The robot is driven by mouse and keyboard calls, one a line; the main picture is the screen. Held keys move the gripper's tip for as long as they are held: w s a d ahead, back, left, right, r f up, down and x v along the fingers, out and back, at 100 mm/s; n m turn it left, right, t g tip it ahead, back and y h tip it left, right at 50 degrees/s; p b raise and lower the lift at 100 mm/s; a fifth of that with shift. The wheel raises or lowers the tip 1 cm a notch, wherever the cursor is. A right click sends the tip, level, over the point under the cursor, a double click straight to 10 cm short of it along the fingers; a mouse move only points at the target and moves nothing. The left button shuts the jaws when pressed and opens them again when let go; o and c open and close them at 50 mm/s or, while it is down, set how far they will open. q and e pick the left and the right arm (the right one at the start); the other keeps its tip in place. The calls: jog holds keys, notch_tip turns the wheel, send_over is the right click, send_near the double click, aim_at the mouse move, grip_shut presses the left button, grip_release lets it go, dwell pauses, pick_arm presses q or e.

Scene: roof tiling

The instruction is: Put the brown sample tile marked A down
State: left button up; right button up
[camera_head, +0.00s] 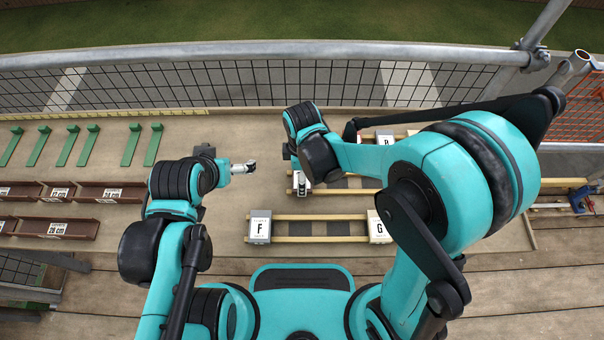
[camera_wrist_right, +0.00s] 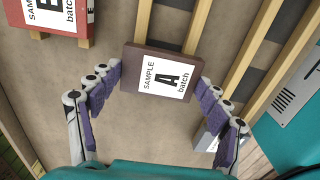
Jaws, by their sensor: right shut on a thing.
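The brown sample tile marked A (camera_wrist_right: 130,80) is between the purple fingers of my right gripper (camera_wrist_right: 160,90) in the right wrist view. The gripper is shut on its two sides, and the white label faces the camera. Pale wooden battens (camera_wrist_right: 236,75) run behind the tile. I cannot tell whether it touches them. In the head view my right gripper (camera_head: 301,180) is mostly hidden under its own wrist, above the batten frame. My left gripper (camera_head: 247,168) is left of the frame, apart from the tiles; its jaw opening is unclear.
A red sample tile (camera_wrist_right: 82,22) lies at the wrist view's upper left, its letter cut off. Green brackets (camera_head: 83,146) and brown trays (camera_head: 112,192) are at left. A mesh railing (camera_head: 250,85) stands behind.

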jog(key=shift+f, duration=0.35)
jog(key=o, duration=1)
jog(key=shift+f+b, duration=0.1)
jog(key=shift+b, duration=0.25)
jog(key=o, duration=0.4)
